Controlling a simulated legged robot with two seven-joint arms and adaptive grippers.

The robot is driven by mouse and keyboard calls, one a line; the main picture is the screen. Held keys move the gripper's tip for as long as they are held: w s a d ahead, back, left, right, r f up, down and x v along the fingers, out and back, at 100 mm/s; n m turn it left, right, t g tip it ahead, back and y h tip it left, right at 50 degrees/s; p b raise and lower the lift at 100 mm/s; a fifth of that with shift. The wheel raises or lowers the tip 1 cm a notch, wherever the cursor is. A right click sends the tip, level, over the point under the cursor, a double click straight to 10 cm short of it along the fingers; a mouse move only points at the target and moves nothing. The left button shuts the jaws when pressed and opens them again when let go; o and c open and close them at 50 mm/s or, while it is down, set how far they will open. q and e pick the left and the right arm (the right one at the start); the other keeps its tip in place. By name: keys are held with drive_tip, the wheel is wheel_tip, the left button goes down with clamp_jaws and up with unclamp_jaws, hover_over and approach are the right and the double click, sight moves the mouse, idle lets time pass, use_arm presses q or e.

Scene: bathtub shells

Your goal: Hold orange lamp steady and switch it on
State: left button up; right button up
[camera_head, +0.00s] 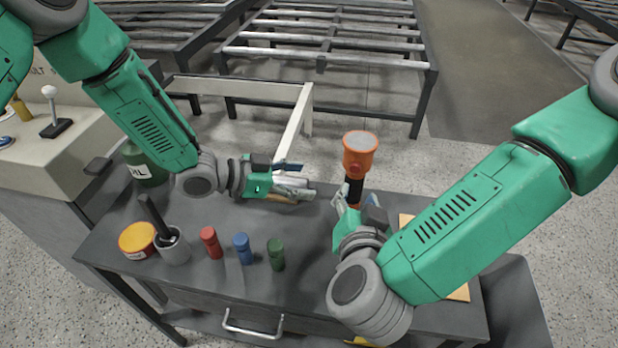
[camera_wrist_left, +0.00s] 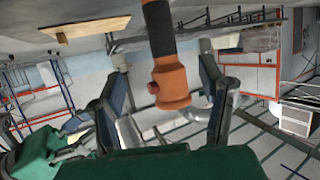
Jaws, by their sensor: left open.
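The orange lamp (camera_head: 360,152) stands about upright in the head view, its round lens facing up over a black handle (camera_head: 354,188). My right gripper (camera_head: 356,204) is around its lower part, a finger on each side, and seems shut on it. My left gripper (camera_head: 298,181) is open and empty, to the left of the lamp and pointing at it. In the left wrist view the lamp's orange part (camera_wrist_left: 173,88) appears between my left fingers (camera_wrist_left: 168,105), apart from them. A red button (camera_wrist_left: 153,87) faces left there. The exact right finger contact is partly hidden.
A dark table (camera_head: 210,280) carries red (camera_head: 211,243), blue (camera_head: 242,248) and green (camera_head: 276,254) cylinders, a grey cup (camera_head: 173,247) and an orange-yellow tin (camera_head: 137,240). A green canister (camera_head: 146,165) stands at the back left. A metal frame (camera_head: 300,115) stands behind the table.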

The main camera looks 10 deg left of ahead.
sight(353, 183)
use_arm(q)
drive_tip(key=x, duration=1.2)
drive_tip(key=shift+w+d+r, duration=0.1)
drive_tip(key=shift+w, duration=0.1)
drive_tip(key=shift+w+d+f, duration=0.3)
drive_tip(key=shift+w+d, duration=0.05)
drive_tip(key=shift+d, duration=0.2)
drive_tip(key=c, duration=1.3)
drive_tip(key=shift+c, duration=0.5)
use_arm(e)
clamp_jaws()
drive_tip(key=shift+f, duration=0.1)
